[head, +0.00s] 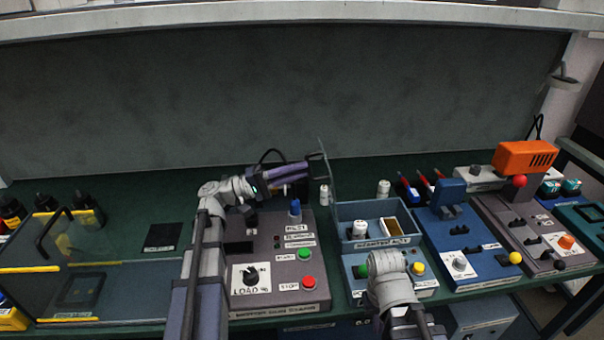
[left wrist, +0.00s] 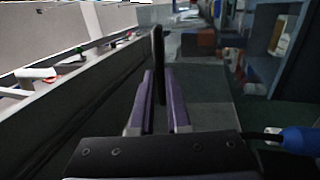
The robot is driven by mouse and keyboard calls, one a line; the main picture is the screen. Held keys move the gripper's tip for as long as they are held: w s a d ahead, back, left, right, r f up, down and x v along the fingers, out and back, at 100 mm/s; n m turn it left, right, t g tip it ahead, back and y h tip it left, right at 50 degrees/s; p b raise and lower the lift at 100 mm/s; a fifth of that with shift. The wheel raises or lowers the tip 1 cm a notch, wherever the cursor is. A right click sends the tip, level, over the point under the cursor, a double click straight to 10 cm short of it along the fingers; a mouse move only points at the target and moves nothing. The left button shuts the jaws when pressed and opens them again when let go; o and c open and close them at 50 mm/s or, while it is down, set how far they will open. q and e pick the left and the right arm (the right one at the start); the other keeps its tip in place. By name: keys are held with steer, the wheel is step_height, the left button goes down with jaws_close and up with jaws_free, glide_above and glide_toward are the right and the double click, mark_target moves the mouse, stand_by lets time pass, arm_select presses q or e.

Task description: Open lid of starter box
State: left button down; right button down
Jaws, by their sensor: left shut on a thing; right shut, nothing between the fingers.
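The starter box (head: 371,214) is a blue-grey open box in the middle right of the head view. White objects and a small tan compartment show inside it. Its lid (head: 329,175) stands upright along the box's left side, seen nearly edge-on. My left gripper (head: 308,172) reaches in from the left with purple fingers, shut on a dark piece at the lid's upper part. In the left wrist view the fingers (left wrist: 159,105) pinch a thin dark upright piece (left wrist: 158,60). My right gripper (head: 418,322) is low in front of the box, mostly hidden by its own wrist, shut and empty.
A grey control panel (head: 262,245) with a dial and buttons lies left of the box. A button panel (head: 349,268) sits in front of it. Blue (head: 455,235) and grey (head: 510,225) machines stand right. A clear yellow-edged case (head: 120,285) is far left.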

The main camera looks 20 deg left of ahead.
arm_select(q)
steer(key=shift+s+f, duration=0.15)
steer(key=shift+f, duration=0.15)
steer(key=c, duration=0.9)
jaws_free()
steer(key=b+v, duration=0.2)
steer(key=v, duration=0.5)
steer(key=shift+a, duration=0.4)
